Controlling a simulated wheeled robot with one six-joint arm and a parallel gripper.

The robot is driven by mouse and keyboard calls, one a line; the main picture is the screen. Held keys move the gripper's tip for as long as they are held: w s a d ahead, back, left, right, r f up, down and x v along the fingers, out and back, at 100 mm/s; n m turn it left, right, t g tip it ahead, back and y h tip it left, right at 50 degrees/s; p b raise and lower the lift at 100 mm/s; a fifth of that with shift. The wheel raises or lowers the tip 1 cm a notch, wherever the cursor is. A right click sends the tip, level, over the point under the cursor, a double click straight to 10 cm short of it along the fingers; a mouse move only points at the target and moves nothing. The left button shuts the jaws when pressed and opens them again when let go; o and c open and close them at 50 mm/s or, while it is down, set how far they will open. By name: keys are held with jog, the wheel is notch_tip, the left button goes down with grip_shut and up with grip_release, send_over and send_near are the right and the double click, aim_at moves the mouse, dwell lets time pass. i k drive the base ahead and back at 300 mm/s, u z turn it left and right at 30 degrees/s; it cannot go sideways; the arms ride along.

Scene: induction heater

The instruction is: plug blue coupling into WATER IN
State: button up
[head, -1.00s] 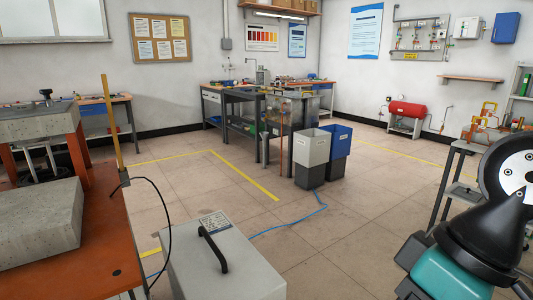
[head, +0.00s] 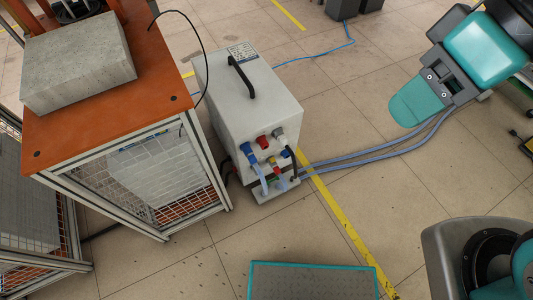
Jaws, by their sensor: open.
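A grey cabinet (head: 235,100) with a black top handle stands on the floor left of centre, its port face toward me. A blue fitting (head: 248,152) is at the left of that face, with a pale hose hanging below it. A red fitting (head: 263,142) and a pale grey fitting (head: 279,135) are beside it. Smaller blue, yellow and red parts crowd below, above a low bracket (head: 266,194). I cannot tell which is the blue coupling, nor read a WATER IN label.
An orange-topped bench (head: 150,55) with a mesh frame and a concrete block (head: 78,62) stands close left of the cabinet. Blue hoses (head: 385,155) run right from the bracket across the floor. A teal-edged panel (head: 312,281) is at the bottom. Floor right of the cabinet is mostly open.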

aim_at(252, 160)
jog(key=u, duration=0.5)
jog(key=k, duration=1.2)
jog(key=z, duration=0.1)
jog(key=i, duration=0.55)
jog(key=z, duration=0.5)
